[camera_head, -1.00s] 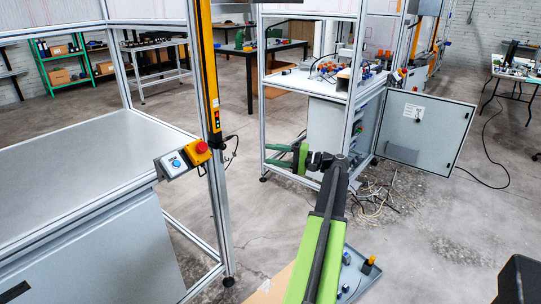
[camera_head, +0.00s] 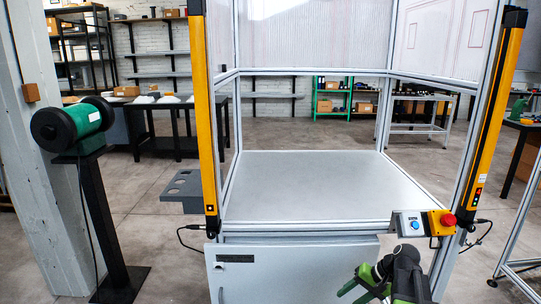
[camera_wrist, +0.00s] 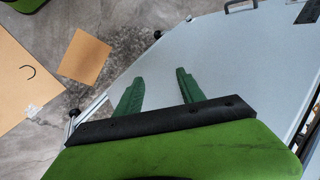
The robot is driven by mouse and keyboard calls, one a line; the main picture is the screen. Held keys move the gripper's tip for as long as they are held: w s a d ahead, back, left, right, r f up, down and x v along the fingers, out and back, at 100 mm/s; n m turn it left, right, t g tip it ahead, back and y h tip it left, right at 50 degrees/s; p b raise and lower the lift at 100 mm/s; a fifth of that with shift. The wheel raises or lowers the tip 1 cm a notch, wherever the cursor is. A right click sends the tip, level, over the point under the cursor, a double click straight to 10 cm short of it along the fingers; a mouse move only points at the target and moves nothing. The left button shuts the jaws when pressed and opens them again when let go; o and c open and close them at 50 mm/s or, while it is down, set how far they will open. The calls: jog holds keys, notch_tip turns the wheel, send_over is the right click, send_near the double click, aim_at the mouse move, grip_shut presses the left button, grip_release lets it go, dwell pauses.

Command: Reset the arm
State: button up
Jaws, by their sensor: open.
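My gripper (camera_wrist: 158,92) shows in the wrist view with its two green fingers spread apart and nothing between them. Behind the fingers is the light grey cabinet panel. In the head view my arm is at the lower right, in front of the cabinet (camera_head: 290,275) under the workstation. There the gripper is partly seen at the bottom edge, and its fingertips are not clear.
Yellow light curtain posts (camera_head: 203,110) and (camera_head: 492,120) flank the workstation's bare grey table (camera_head: 310,190). A control box with a red emergency button (camera_head: 448,219) sits at its front right corner. A green grinder (camera_head: 75,122) stands on a black pedestal at left.

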jog(key=s+a+f+n+g+h, duration=0.1)
jog(key=s+a+f+n+h, duration=0.15)
jog(key=a, duration=0.45)
jog(key=s+a+f+n+g+h, duration=0.1)
jog(key=s+a+n+g+h, duration=0.2)
jog(key=a, duration=0.5)
notch_tip(320, 180, up, 14)
jog(key=t+p, duration=0.1)
jog(key=p, duration=1.2)
jog(key=shift+s+d+f+p, duration=0.25)
jog(key=shift+p, duration=0.1)
